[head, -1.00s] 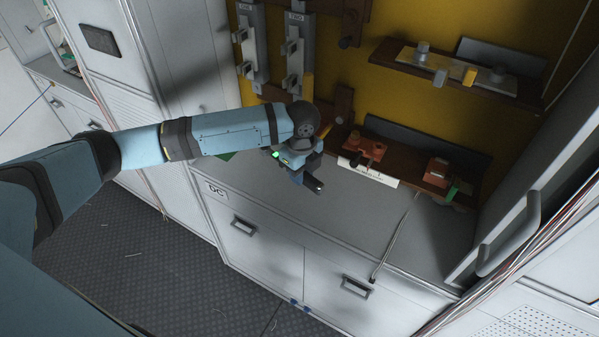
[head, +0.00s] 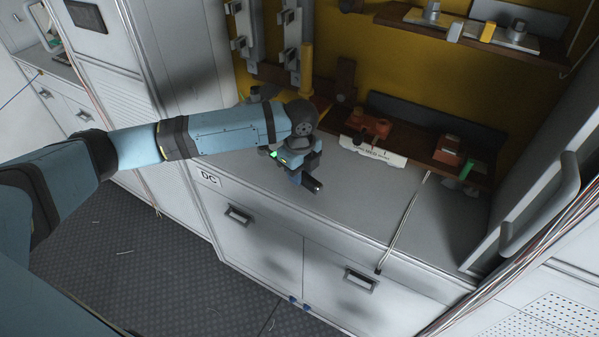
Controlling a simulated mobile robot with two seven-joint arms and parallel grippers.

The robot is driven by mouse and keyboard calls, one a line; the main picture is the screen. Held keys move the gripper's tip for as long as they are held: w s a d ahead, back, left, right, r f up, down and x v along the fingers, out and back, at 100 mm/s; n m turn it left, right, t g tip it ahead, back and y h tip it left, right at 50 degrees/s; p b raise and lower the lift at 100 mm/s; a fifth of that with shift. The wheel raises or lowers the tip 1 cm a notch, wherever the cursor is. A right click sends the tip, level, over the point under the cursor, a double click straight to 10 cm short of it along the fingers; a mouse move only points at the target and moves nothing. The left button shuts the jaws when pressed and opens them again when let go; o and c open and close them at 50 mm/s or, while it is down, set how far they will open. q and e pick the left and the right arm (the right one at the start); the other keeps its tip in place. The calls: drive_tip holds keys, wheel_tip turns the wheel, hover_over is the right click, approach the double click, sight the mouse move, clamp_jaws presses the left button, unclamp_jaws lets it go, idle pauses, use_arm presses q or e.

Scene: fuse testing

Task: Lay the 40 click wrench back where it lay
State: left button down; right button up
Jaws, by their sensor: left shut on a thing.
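My left gripper (head: 309,184) is over the grey counter (head: 350,205), near its front edge, pointing down and to the right. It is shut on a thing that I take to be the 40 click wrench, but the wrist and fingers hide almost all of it. Only a short dark bar with a small light end shows at the fingertips, and I cannot tell whether this is wrench or finger. I cannot tell whether it touches the counter. No other wrench can be made out. My right gripper is not in view.
A wooden board with orange-brown blocks (head: 373,126) and a white label strip (head: 372,151) stands at the counter's back. A thin rod (head: 405,219) slants across the right side to the front edge. An open door with a grey handle (head: 545,205) bounds the right. Bare counter lies between.

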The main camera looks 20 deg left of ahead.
use_arm(q)
drive_tip(key=shift+f, duration=1.25)
idle(0.6)
idle(0.4)
drive_tip(key=shift+s+r+n+p, duration=0.15)
drive_tip(key=shift+r+n+p, duration=0.15)
drive_tip(key=shift+r+n, duration=0.15)
drive_tip(key=s+r+n+p, duration=0.4)
drive_tip(key=r+n+p, duration=0.1)
drive_tip(key=r+n, duration=0.4)
drive_tip(key=s+r+n+p, duration=0.4)
drive_tip(key=r+n, duration=0.5)
drive_tip(key=n, duration=0.3)
drive_tip(key=shift+a+p, duration=0.2)
drive_tip(key=shift+p, duration=0.7)
